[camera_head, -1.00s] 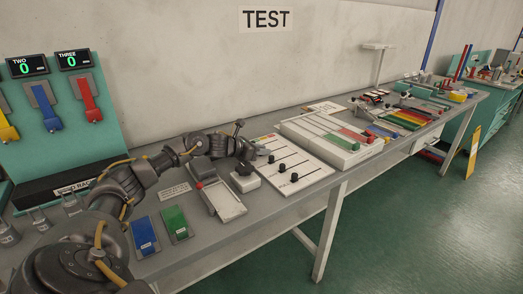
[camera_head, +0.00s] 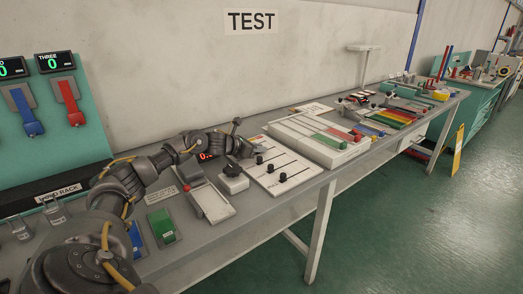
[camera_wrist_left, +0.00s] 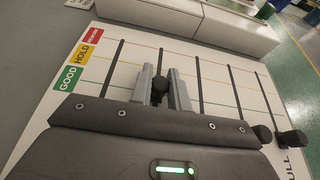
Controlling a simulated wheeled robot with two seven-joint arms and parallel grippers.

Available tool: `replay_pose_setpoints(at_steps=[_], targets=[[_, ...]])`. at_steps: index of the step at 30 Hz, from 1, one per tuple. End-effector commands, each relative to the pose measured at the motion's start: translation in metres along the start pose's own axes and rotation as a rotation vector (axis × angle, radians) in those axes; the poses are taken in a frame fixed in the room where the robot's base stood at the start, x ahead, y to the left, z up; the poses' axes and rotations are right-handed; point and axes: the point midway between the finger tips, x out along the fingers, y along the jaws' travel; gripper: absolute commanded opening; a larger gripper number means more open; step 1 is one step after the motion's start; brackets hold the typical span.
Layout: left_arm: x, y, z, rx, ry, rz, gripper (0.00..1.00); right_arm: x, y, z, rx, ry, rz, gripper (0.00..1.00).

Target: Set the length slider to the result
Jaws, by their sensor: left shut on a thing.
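The white slider board (camera_head: 300,172) lies on the bench, with dark slots and several black knobs. In the left wrist view, the board (camera_wrist_left: 120,68) has coloured lines across the slots and green GOOD, yellow HOLD and red labels at its left. My left gripper (camera_head: 247,150) is low over the board's far left part. Its fingers (camera_wrist_left: 163,88) are shut on a black slider knob (camera_wrist_left: 160,86), one on each side. Two more knobs (camera_wrist_left: 263,133) (camera_wrist_left: 293,138) stand apart at the lower right. I cannot read which slider is the length one. My right gripper is out of view.
A grey tray device (camera_head: 212,203) and a white box with a dark knob (camera_head: 234,184) stand left of the board. A red readout (camera_head: 206,156) shows partly behind my arm. A raised white panel with coloured bars (camera_head: 318,150) stands just right of the board.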

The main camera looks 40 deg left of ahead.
Motion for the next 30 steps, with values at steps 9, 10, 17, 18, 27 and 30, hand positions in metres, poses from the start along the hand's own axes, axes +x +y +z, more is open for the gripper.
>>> replay_pose_setpoints(at_steps=[9, 10, 17, 18, 27, 30], targets=[[0.001, 0.0, 0.001, 0.0, -0.001, 0.0, 0.4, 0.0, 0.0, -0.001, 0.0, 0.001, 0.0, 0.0], [0.001, 0.0, 0.001, 0.0, -0.001, 0.0, 0.4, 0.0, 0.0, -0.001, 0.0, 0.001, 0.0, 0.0], [-0.001, 0.0, 0.001, 0.001, 0.0, 0.001, 0.4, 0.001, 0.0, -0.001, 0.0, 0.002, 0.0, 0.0], [-0.004, 0.001, 0.0, 0.001, 0.0, 0.001, 0.4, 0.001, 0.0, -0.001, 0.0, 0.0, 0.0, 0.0], [-0.058, 0.001, -0.003, 0.006, 0.004, 0.002, 0.4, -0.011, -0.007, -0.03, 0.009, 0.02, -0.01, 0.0], [-0.076, 0.001, -0.003, 0.006, 0.003, 0.002, 0.4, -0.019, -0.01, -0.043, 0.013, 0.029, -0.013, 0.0]])
